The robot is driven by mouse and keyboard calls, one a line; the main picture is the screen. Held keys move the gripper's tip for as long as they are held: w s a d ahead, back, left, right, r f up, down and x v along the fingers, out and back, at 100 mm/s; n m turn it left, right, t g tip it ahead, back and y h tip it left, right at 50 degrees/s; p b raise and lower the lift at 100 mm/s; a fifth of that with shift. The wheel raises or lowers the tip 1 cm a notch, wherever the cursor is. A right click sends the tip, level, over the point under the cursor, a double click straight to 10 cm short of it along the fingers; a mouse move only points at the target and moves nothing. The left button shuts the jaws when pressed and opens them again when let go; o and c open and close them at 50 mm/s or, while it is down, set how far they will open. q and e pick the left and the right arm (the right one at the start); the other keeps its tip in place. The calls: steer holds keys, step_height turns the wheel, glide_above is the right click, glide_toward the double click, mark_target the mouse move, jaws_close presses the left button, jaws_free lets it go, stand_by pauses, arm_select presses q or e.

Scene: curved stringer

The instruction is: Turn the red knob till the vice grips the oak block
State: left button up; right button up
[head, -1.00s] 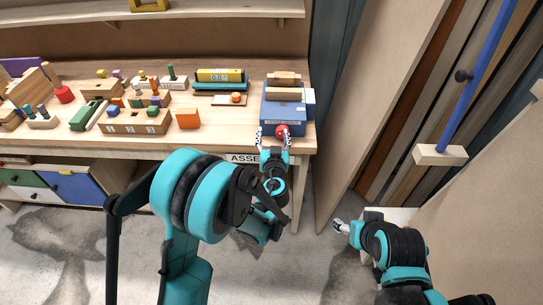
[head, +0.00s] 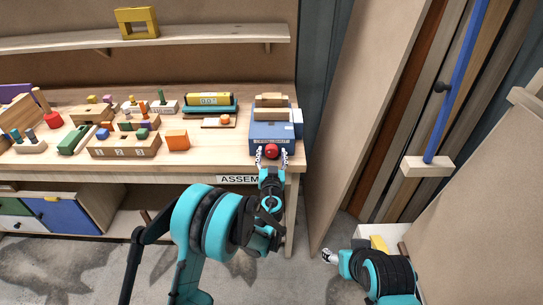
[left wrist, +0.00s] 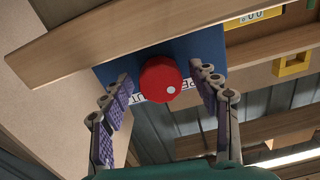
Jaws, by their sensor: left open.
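The red knob (head: 271,151) sticks out of the vice's front. My left gripper (head: 271,157) is open, its fingers on either side of the knob. My right gripper (head: 328,256) is low, away from the bench.
An orange block (head: 178,140), a wooden numbered tray (head: 122,146) and other coloured toys stand left of the vice. A display box (head: 208,99) lies behind them. A wooden panel (head: 362,110) rises to the right. The bench front between orange block and vice is clear.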

arm_select(q)
steer(key=c, duration=1.2)
steer(key=shift+o, duration=0.2)
steer(key=shift+m, duration=0.5)
steer(key=m, duration=0.3)
steer(key=shift+m, duration=0.4)
steer(key=m, duration=0.5)
steer(key=shift+m, duration=0.3)
steer(key=m, duration=0.5)
steer(key=shift+r, duration=0.1)
steer(key=shift+m, duration=2.3)
